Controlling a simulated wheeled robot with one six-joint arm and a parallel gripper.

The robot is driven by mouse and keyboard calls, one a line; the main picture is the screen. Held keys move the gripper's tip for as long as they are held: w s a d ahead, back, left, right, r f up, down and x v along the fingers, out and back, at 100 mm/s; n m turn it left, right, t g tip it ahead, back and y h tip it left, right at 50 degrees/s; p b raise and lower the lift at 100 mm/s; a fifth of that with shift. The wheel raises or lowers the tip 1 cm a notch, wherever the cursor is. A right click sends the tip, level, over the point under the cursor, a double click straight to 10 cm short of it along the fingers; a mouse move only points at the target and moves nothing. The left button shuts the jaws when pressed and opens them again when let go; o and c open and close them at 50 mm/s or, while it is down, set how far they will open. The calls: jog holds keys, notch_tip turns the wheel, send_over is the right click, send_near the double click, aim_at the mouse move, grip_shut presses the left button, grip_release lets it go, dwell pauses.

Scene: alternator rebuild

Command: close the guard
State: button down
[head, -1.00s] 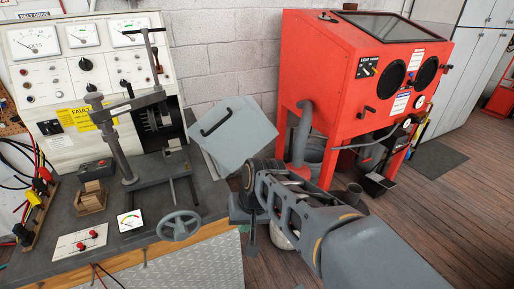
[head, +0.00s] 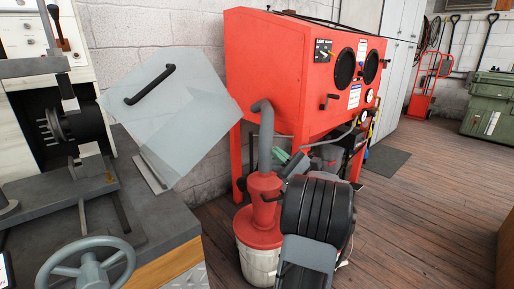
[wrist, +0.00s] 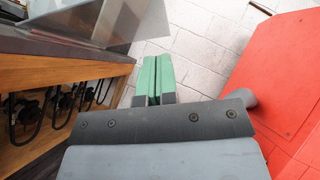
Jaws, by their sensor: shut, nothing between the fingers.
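The guard (head: 190,115) is a clear, greyish panel with a black bar handle (head: 150,85). It stands tilted at the bench's right end, swung out to the right of the black drive head (head: 80,126), which is uncovered. Part of the guard shows at the top left of the wrist view (wrist: 140,22). My gripper (head: 281,158) is right of the guard in the head view, in front of the red cabinet and partly hidden by my arm. Its green fingers (wrist: 157,82) are together and empty in the wrist view, apart from the guard.
The red blast cabinet (head: 275,75) stands close behind my gripper; it also fills the right of the wrist view (wrist: 290,90). A red-topped bucket (head: 258,255) stands below. A grey handwheel (head: 88,268) is on the bench's front.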

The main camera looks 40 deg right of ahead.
jog(key=s+a+r+b+x, duration=0.1)
jog(key=s+b+x, duration=0.1)
jog(key=x, duration=1)
jog(key=shift+w+a+r, duration=0.15)
jog(key=shift+r, duration=0.25)
jog(key=shift+r, duration=0.1)
